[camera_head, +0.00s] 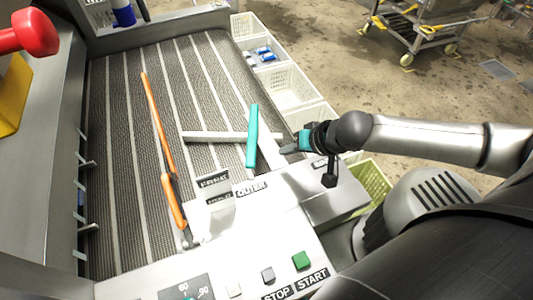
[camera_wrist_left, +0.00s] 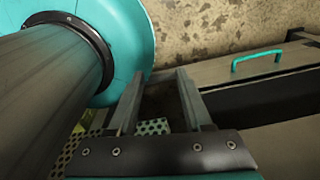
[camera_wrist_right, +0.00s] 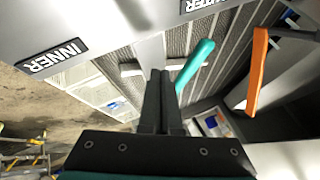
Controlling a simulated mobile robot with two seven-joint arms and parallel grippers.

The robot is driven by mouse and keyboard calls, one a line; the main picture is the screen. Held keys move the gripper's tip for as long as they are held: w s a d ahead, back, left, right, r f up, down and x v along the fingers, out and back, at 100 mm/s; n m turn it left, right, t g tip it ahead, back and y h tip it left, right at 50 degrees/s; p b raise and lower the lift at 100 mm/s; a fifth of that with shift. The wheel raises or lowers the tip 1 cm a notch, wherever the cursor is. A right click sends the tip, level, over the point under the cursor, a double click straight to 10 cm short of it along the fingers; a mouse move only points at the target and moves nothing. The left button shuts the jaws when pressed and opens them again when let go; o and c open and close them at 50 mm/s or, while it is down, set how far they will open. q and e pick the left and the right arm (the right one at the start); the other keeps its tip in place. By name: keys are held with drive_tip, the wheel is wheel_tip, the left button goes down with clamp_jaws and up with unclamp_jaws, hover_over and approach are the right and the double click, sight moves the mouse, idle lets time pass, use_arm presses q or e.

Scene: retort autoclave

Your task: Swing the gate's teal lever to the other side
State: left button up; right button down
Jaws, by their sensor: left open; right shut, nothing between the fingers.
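The teal lever (camera_head: 252,136) stands over the right part of the ribbed conveyor, above a pale crossbar (camera_head: 215,137). In the right wrist view the teal lever (camera_wrist_right: 196,64) rises just right of my fingers. My right gripper (camera_head: 284,150) is shut and empty, close to the lever's right side near its lower end; I cannot tell whether they touch. Its fingers (camera_wrist_right: 160,78) are together in the right wrist view. My left gripper (camera_wrist_left: 160,78) is open and empty, away from the lever and outside the head view.
An orange lever (camera_head: 158,125) stands left of the teal one. The button panel (camera_head: 270,275) is in front. Pale crates (camera_head: 285,87) line the conveyor's right side, with a green crate (camera_head: 372,190) nearer. A red knob (camera_head: 36,33) is at the upper left.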

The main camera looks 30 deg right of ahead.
sight(254, 154)
drive_tip(key=x, duration=0.1)
drive_tip(key=b+x, duration=0.1)
drive_tip(key=x, duration=0.1)
drive_tip(key=shift+w+a+f, duration=0.1)
drive_tip(key=shift+w+a, duration=0.05)
drive_tip(key=shift+a, duration=0.2)
drive_tip(key=shift+w+a, duration=0.25)
drive_tip(key=shift+a, duration=0.25)
drive_tip(key=shift+w+a, duration=0.2)
drive_tip(key=shift+a, duration=0.3)
drive_tip(key=shift+w+a, duration=0.25)
drive_tip(key=shift+a, duration=0.25)
drive_tip(key=shift+w+a+p, duration=0.3)
drive_tip(key=shift+a+p, duration=0.75)
drive_tip(key=shift+p, duration=0.1)
drive_tip(key=shift+a, duration=0.1)
